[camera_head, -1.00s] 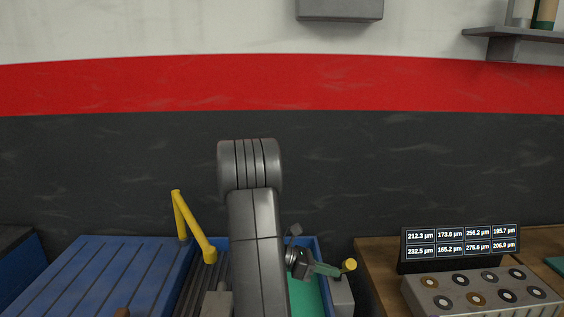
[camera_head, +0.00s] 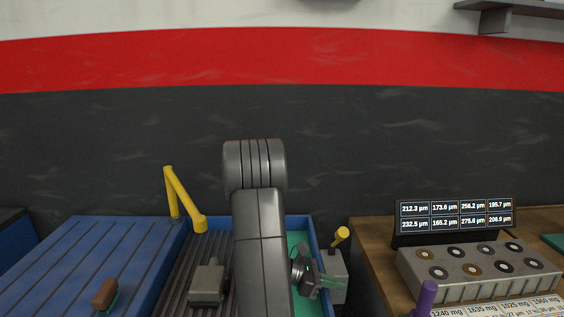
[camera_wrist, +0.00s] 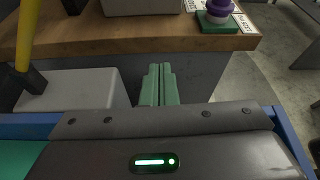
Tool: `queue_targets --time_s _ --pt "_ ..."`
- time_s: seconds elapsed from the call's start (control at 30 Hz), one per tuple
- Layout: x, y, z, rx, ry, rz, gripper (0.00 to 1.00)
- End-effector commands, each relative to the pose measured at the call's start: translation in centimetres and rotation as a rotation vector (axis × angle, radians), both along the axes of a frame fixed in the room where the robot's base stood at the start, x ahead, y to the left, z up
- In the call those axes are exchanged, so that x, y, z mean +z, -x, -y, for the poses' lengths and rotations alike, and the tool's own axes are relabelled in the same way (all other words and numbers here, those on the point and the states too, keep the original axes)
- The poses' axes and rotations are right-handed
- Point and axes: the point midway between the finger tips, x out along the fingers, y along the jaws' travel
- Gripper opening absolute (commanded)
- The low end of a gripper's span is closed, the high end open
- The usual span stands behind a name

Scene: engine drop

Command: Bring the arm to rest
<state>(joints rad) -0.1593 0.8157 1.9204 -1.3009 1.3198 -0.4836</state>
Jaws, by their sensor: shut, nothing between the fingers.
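My gripper (camera_head: 328,282) shows right of my upright arm in the head view, over the right side of a blue-rimmed tray with a green floor (camera_head: 294,240). In the wrist view my gripper's two green fingers (camera_wrist: 159,86) are together with nothing between them. They point toward the front of a wooden bench (camera_wrist: 130,42) and appear clear of it. My arm hides part of the tray in the head view.
A yellow lever (camera_head: 341,236) stands on a grey box (camera_head: 334,264) right of the tray. A taller yellow bent bar (camera_head: 183,200) rises at left. A brush (camera_head: 105,295) lies on the blue slatted surface (camera_head: 70,265). A display (camera_head: 455,217) stands behind a holed block (camera_head: 480,270).

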Motion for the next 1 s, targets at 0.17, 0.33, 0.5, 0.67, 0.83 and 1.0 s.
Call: queue_targets --time_s 0.17,0.33,0.5,0.67,0.83,1.0 --pt "-1.1 -0.1 -0.5 0.004 -0.003 0.072 0.00" --pt "0.1 -0.1 -3.3 0.006 -0.003 0.070 0.00" --pt "1.0 0.1 -5.9 0.005 -0.003 0.068 0.00" --pt "1.7 0.1 -7.9 0.003 -0.003 0.069 0.00" --pt "2.2 0.2 -9.1 0.002 -0.001 0.066 0.00" --pt "2.3 0.3 -9.4 0.000 -0.002 0.066 0.00"
